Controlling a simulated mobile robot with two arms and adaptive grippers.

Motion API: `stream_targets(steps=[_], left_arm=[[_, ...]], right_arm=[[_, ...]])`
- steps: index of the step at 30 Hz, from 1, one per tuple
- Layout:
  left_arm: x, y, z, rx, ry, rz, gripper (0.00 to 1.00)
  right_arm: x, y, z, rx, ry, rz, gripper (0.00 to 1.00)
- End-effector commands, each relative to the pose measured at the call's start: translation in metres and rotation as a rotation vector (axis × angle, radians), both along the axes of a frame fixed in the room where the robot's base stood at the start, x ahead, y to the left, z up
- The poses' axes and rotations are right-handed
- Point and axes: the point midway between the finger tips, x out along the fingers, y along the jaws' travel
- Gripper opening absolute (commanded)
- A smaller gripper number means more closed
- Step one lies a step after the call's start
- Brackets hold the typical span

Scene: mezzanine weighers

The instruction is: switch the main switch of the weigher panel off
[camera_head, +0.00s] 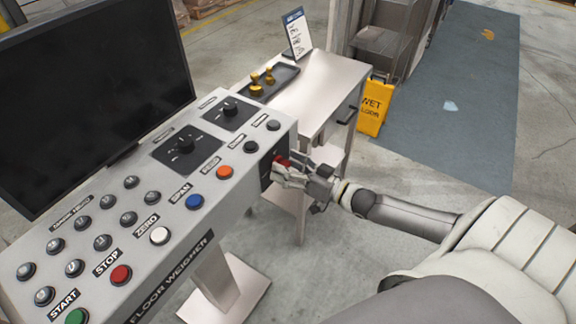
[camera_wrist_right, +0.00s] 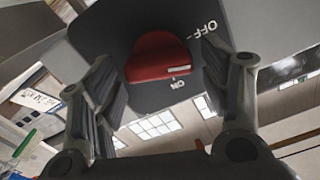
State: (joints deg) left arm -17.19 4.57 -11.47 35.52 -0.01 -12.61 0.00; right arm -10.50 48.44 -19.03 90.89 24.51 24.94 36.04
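The weigher panel (camera_head: 185,235) is a light grey sloped console on a pedestal, with buttons and knobs on top. Its main switch is a red knob (camera_head: 281,160) on a dark plate on the panel's right end. In the right wrist view the red knob (camera_wrist_right: 158,57) carries a white mark, which lies near the ON label; the OFF label is further up on the plate (camera_wrist_right: 120,22). My right gripper (camera_head: 290,170) is at the switch. In the wrist view its two fingers (camera_wrist_right: 168,95) stand apart on either side of the knob, with gaps visible. My left gripper is not in view.
A black monitor (camera_head: 95,90) stands behind the panel. A metal table (camera_head: 325,80) with a dark tray (camera_head: 275,85), yellow items and a small sign (camera_head: 297,33) is just beyond my right gripper. A yellow wet-floor sign (camera_head: 375,107) stands by a blue-grey floor mat (camera_head: 465,90).

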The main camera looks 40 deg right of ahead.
Motion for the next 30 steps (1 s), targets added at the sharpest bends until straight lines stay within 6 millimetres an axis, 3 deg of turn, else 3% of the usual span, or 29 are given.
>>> stream_targets(steps=[1, 8, 12, 21, 30], left_arm=[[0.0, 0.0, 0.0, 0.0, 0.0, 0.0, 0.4], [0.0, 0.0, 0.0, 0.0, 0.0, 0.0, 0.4], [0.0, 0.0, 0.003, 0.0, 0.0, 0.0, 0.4], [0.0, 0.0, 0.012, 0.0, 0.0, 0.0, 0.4], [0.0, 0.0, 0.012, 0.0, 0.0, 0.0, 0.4]], right_arm=[[0.0, 0.0, 0.0, 0.0, 0.0, 0.0, 0.58], [0.0, 0.0, 0.0, 0.0, 0.0, 0.0, 0.28], [0.0, 0.0, 0.001, -0.032, -0.014, -0.001, 0.28], [-0.001, 0.002, 0.002, -0.287, -0.12, -0.001, 0.28], [-0.001, 0.002, 0.0, -0.312, -0.129, 0.0, 0.28]])
